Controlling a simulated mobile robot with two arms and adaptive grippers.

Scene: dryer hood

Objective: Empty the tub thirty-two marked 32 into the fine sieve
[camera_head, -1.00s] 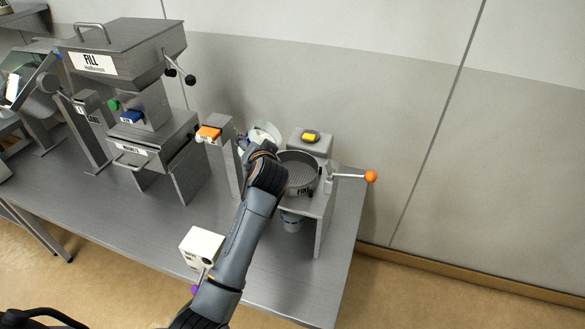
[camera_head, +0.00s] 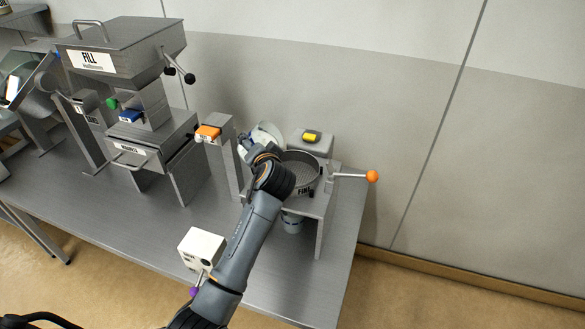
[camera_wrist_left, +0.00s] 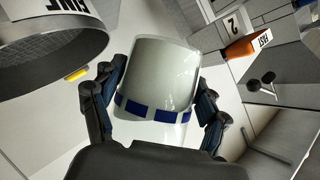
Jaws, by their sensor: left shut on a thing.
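My left gripper (camera_wrist_left: 156,110) is shut on a whitish tub (camera_wrist_left: 158,65) with a blue band, seen close up in the left wrist view. No number can be read on the part that shows. In the head view the tub (camera_head: 268,131) is mostly behind my left gripper (camera_head: 262,152), above the bench and tilted. The fine sieve (camera_head: 303,172), a round grey pan with a mesh floor and a label starting "FIN", sits on a stand just right of the gripper. Its wall and label show at upper left in the left wrist view (camera_wrist_left: 55,40). My right gripper is not in view.
A lever with an orange ball (camera_head: 372,176) sticks out right of the sieve. A yellow button (camera_head: 311,136) is behind it, and a small cup (camera_head: 292,222) stands below. A post with an orange switch (camera_head: 208,132) and the FILL machine (camera_head: 120,50) are left.

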